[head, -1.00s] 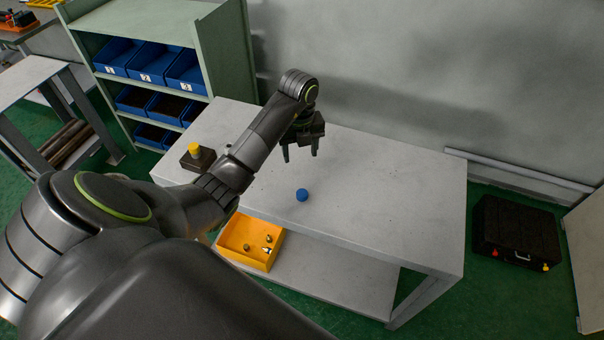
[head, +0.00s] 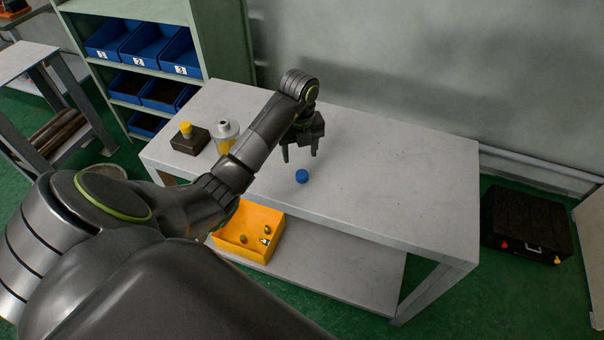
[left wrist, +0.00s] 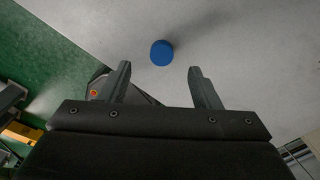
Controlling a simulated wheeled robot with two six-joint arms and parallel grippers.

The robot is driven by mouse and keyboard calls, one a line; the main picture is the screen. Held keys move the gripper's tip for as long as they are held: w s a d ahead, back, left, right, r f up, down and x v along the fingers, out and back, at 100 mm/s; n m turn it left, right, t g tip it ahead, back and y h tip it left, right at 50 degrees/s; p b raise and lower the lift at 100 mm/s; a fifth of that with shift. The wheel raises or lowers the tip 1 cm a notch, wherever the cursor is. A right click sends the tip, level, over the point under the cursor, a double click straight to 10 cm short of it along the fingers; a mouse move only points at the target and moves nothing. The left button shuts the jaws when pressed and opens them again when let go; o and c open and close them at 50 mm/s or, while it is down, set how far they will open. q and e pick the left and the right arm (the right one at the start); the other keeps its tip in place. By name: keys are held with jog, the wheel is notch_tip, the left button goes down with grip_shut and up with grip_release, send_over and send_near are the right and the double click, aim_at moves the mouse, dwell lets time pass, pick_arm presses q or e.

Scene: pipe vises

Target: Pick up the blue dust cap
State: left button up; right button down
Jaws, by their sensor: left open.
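The blue dust cap (head: 302,176) is a small round piece lying on the light grey table top. My left gripper (head: 300,154) is open and empty above the table, a little behind the cap in the head view. In the left wrist view the cap (left wrist: 162,53) shows beyond the fingertips and between their lines, slightly nearer the left finger. The open left gripper (left wrist: 158,70) does not touch it. My right gripper is in neither view.
The table (head: 400,190) is clear to the right of the cap. A dark block with a yellow knob (head: 187,138) and a grey-and-yellow canister (head: 227,135) stand at its left end. A yellow bin (head: 250,228) sits on the lower shelf. Blue bins (head: 150,46) fill a rack behind.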

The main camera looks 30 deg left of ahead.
aim_at(302, 173)
pick_arm(q)
jog(key=shift+f+b, duration=1.1)
jog(key=shift+f, duration=0.45)
jog(key=f, duration=0.4)
jog(key=shift+s+d+p, duration=0.15)
jog(key=shift+d+p, duration=0.2)
jog(key=shift+d, duration=0.05)
jog(key=shift+f, duration=0.5)
jog(key=c, duration=1.1)
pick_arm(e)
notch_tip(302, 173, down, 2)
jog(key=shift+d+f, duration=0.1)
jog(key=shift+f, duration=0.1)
pick_arm(q)
jog(key=shift+o, duration=0.2)
